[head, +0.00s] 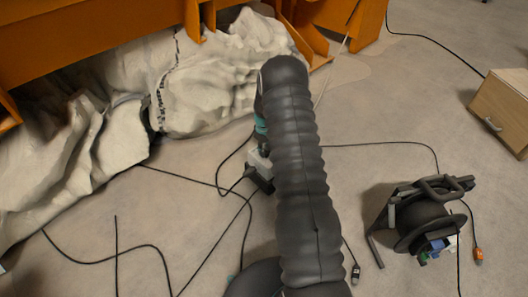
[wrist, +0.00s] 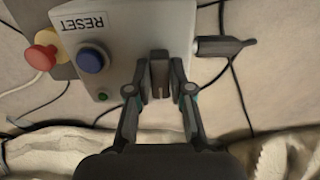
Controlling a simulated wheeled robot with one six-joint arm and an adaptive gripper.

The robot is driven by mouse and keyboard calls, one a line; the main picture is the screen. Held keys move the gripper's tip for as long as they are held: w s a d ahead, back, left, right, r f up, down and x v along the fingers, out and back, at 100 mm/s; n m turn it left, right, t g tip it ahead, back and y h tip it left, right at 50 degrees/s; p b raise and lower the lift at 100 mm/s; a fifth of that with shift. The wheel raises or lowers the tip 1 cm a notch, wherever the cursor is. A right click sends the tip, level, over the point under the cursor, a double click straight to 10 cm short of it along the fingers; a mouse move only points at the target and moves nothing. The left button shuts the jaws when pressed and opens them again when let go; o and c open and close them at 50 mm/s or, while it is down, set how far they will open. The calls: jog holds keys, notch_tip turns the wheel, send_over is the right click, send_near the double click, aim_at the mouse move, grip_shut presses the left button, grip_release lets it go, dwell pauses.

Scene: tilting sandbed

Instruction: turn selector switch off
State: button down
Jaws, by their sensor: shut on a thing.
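A light grey control box (wrist: 120,40) with a RESET label fills the upper middle of the wrist view. My gripper (wrist: 160,70) reaches onto its face, its two fingers shut on either side of the dark selector switch (wrist: 160,82). The fingers partly cover the switch, and I cannot tell which position its handle is in. In the head view the box (head: 260,166) is mostly hidden behind my arm.
A red mushroom button (wrist: 41,57) on a yellow base stands farther left. A black plug (wrist: 222,46) sticks out of the box's right side. Pale rock-like sheeting (head: 205,85) lies under an orange frame (head: 90,30). A cable reel (head: 428,218) and loose cables lie on the floor.

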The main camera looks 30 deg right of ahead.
dwell(0.5)
jog(key=c, duration=1)
grip_release()
jog(key=shift+c, duration=0.2)
notch_tip(320, 180, up, 12)
